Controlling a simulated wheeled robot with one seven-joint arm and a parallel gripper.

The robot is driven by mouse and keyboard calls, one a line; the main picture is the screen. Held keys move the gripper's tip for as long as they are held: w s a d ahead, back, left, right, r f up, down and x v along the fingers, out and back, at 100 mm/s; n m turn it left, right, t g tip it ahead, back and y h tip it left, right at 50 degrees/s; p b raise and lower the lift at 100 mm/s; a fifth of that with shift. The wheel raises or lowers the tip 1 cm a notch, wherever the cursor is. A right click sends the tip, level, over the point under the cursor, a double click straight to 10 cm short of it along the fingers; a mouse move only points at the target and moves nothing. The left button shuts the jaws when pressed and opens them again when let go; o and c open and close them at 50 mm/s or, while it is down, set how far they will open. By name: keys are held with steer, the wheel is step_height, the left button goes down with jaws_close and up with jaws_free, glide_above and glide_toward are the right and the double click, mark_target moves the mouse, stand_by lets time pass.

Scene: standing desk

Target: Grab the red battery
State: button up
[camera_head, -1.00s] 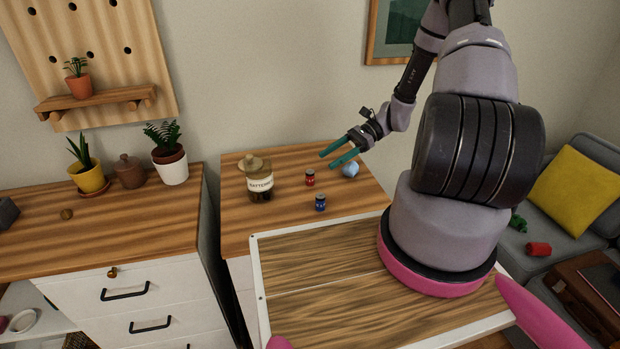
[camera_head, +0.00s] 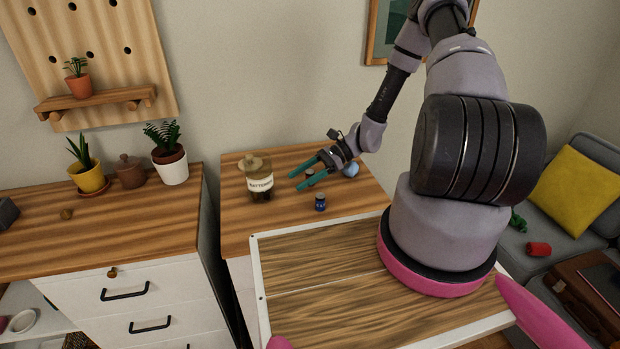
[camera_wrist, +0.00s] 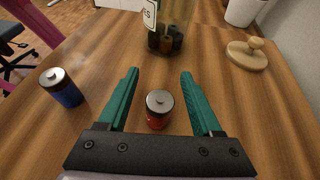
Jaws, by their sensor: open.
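The red battery (camera_wrist: 158,108) stands upright on the wooden desk, between the two teal fingers of my gripper (camera_wrist: 159,88) in the wrist view. The fingers are open, with a gap on each side of the battery. In the head view my gripper (camera_head: 292,181) reaches left over the desk, and its fingers mostly hide the red battery (camera_head: 310,172). I cannot tell the exact height of the fingers around it.
A blue battery (camera_wrist: 62,88) stands to the left in the wrist view. The battery jar (camera_head: 260,182) stands beyond my fingertips, with dark batteries inside. A round wooden lid (camera_wrist: 246,55) lies to its right. A bluish ball-like object (camera_head: 351,170) sits behind my gripper.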

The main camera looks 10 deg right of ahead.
jaws_close()
